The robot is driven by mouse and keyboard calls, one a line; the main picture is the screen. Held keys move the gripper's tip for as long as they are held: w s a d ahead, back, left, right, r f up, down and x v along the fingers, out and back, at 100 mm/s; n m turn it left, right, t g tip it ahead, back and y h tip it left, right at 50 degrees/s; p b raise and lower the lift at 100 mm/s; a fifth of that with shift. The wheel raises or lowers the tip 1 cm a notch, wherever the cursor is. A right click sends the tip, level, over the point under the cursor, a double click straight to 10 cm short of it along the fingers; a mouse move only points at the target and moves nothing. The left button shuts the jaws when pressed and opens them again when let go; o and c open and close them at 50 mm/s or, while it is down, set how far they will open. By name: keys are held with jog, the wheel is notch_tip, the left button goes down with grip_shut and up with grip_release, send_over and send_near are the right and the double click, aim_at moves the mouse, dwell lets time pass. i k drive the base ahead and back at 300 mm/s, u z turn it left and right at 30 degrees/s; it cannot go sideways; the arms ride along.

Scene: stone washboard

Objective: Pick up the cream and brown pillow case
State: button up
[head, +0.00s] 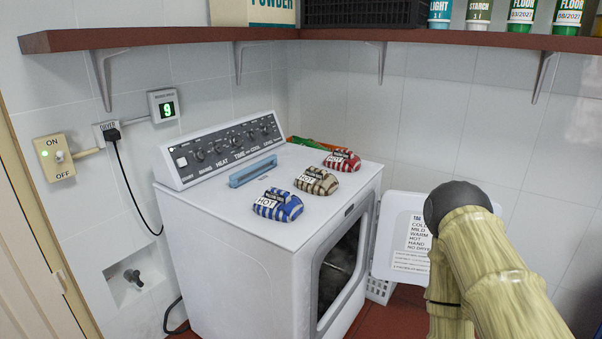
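The cream and brown pillow case (316,181) is a small folded, striped bundle on top of the white dryer (226,195). It is the middle one of three similar bundles, each with a white tag that reads HOT. The blue and white bundle (277,206) lies to its front left. The red and white bundle (342,160) lies to its back right. My arm shows at the lower right, apart from the bundles. My gripper is not in view.
A blue bar-like object (252,171) lies by the control panel, with green and orange items (310,143) behind. The dryer door (405,238) stands open to the right. A dark red shelf (330,36) with boxes and tubs runs above. The dryer top's front left is clear.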

aim_at(314, 181)
jog(key=u, duration=0.1)
jog(key=k, duration=0.5)
jog(key=z, duration=0.7)
jog(key=i, duration=1.3)
jog(key=u, duration=0.6)
